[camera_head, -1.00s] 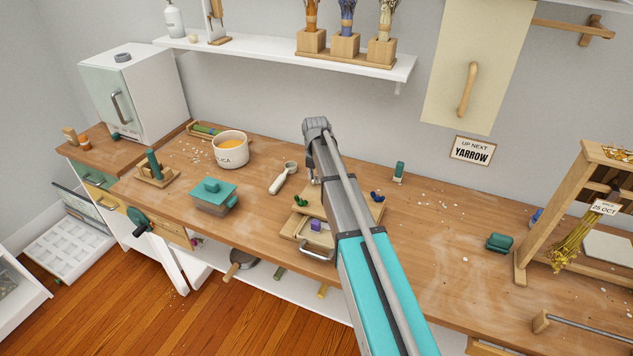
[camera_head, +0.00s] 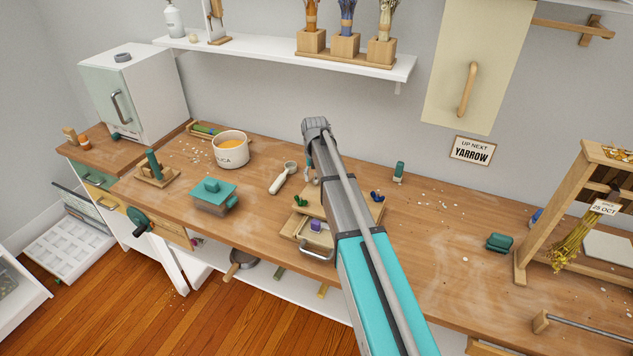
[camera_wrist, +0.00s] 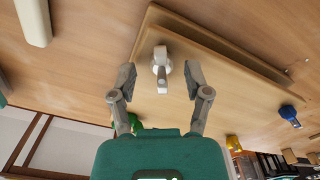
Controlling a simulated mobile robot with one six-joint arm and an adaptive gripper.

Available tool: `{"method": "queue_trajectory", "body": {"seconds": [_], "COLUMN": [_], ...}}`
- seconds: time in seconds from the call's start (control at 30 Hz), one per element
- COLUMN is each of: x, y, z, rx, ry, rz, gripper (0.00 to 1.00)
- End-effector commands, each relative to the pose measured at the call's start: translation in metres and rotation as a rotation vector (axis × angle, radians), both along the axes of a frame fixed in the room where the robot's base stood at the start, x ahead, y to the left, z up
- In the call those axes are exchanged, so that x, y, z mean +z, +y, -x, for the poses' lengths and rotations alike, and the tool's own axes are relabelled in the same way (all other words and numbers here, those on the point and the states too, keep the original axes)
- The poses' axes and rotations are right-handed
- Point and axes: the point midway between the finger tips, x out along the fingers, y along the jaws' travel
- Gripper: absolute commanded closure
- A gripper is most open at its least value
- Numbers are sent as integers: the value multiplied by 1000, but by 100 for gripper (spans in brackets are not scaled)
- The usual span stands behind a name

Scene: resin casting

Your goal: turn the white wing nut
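The white wing nut (camera_wrist: 161,70) stands on the pale wooden press board (camera_wrist: 205,68) in the wrist view. My gripper (camera_wrist: 160,76) is open, with one finger to the left of the nut and one to the right. Clear gaps show between both fingers and the nut, so neither appears to touch it. A green wing nut (camera_head: 300,201) and a blue wing nut (camera_head: 377,196) sit on the same press.
A yellow nut (camera_wrist: 233,143) shows at lower right in the wrist view. A white-handled scoop (camera_head: 282,178) lies left of the press. A teal-lidded block (camera_head: 213,195) and a pot (camera_head: 231,148) stand further left. The workbench (camera_head: 440,222) right of the press is mostly clear.

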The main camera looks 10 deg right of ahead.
Motion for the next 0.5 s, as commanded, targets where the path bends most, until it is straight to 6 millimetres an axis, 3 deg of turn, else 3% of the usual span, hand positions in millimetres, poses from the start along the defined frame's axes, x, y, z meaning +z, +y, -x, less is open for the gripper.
{"method": "queue_trajectory", "body": {"seconds": [0.27, 0.5], "x": [3, 18], "y": [0, 0], "z": [0, 0], "rx": [-1, -1], "ry": [0, 0], "rz": [0, 1], "gripper": [37, 37]}}
